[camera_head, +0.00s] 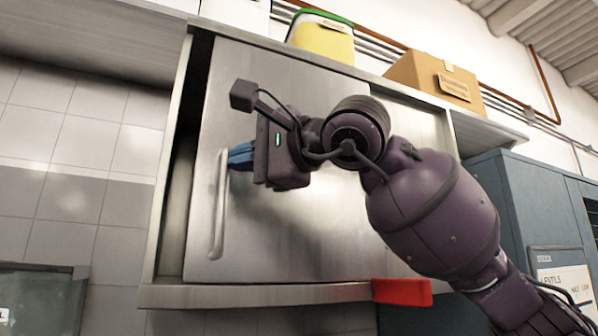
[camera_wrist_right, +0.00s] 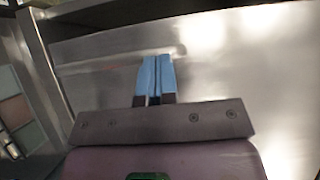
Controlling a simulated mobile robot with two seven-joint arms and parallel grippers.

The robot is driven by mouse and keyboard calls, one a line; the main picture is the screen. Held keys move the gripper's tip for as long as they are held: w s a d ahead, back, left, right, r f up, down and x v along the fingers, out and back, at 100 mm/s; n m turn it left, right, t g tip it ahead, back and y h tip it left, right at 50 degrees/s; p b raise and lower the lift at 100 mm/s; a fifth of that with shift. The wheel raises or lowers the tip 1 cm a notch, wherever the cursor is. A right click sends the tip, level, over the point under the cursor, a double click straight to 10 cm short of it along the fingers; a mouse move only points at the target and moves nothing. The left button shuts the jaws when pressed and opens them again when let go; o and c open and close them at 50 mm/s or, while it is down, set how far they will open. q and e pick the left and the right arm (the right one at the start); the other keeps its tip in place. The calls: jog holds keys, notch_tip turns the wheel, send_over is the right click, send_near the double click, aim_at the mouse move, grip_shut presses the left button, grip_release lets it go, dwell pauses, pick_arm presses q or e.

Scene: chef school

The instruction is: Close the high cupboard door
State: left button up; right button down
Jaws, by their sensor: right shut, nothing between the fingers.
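The high cupboard (camera_head: 165,292) is a steel wall cabinet that fills the middle of the head view. Its steel door (camera_head: 300,225) has a long vertical handle (camera_head: 219,205) near its left edge. A dark gap shows between the door's left edge and the cupboard's left side wall. My right gripper (camera_head: 236,157) is shut and empty, with its blue fingertips beside the upper part of the handle. The fingers also show shut in front of the steel door in the right wrist view (camera_wrist_right: 156,72). I cannot tell whether they touch the door or handle. My left gripper is out of view.
A yellow container with a green rim (camera_head: 322,38) and a cardboard box (camera_head: 437,78) stand on top of the cupboard. A red object (camera_head: 402,291) is at its lower front edge. A blue-grey cabinet (camera_head: 535,205) stands at the right. Tiled wall (camera_head: 62,150) lies left.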

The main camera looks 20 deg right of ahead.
pick_arm(q)
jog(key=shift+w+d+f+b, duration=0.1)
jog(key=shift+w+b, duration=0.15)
jog(key=shift+b, duration=0.1)
pick_arm(e)
jog(key=a, duration=0.5)
jog(key=shift+s, duration=0.15)
pick_arm(q)
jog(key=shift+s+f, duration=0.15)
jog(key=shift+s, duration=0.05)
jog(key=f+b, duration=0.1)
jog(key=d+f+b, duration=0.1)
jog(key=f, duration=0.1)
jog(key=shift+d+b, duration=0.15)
jog(key=shift+b, duration=0.15)
pick_arm(e)
jog(key=w+d+v, duration=0.1)
jog(key=d+v, duration=0.1)
jog(key=v, duration=1)
jog(key=shift+d, duration=0.35)
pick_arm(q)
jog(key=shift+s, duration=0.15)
pick_arm(e)
jog(key=shift+d, duration=0.1)
